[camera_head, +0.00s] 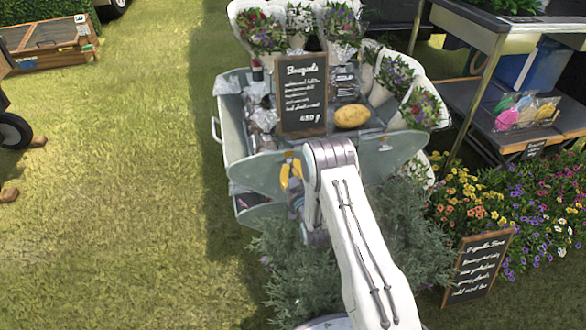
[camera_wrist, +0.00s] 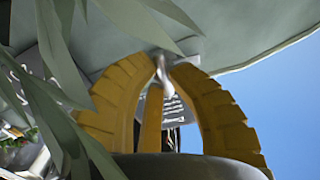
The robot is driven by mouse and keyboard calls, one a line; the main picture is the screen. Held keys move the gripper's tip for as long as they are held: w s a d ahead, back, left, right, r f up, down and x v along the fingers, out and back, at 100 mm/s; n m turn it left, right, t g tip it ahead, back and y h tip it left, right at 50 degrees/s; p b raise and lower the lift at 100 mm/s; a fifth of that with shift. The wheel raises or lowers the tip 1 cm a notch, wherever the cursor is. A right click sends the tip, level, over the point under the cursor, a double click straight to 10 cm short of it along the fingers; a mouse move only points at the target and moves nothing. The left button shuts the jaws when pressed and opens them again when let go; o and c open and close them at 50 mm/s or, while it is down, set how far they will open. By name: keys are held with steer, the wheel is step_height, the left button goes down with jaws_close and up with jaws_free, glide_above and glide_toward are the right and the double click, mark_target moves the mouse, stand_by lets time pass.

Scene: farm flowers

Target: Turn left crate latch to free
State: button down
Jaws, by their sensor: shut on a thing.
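The grey metal crate (camera_head: 255,172) with bouquets stands in the upper middle of the head view. Its front panel shows close up in the wrist view (camera_wrist: 240,30). My gripper (camera_head: 291,163) is at the left part of that front panel. In the wrist view its yellow ribbed fingers (camera_wrist: 161,66) close on a small grey metal piece, the left latch (camera_wrist: 163,72), beneath the panel's curved surface. Most of the latch is hidden by the fingers, so how far it is turned cannot be told. My arm hides part of the crate front.
A chalkboard sign (camera_head: 303,95) and a yellow oval thing (camera_head: 352,116) are in the crate. Grey-green foliage (camera_head: 295,270) grows below it, and leaves (camera_wrist: 65,80) cross the wrist view. Flowers (camera_head: 470,200) and a small sign (camera_head: 479,265) stand right. Grass (camera_head: 120,200) is open left.

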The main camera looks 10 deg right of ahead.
steer(key=shift+w+a+r+n, duration=0.1)
steer(key=shift+a+r+n, duration=0.2)
steer(key=shift+n, duration=0.4)
steer(key=c, duration=1.1)
jaws_free()
steer(key=shift+a+f, duration=0.15)
steer(key=shift+f, duration=0.1)
steer(key=shift+s+d, duration=0.2)
steer(key=shift+s, duration=0.4)
steer(key=s, duration=0.6)
steer(key=shift+s, duration=0.2)
steer(key=shift+a, duration=0.1)
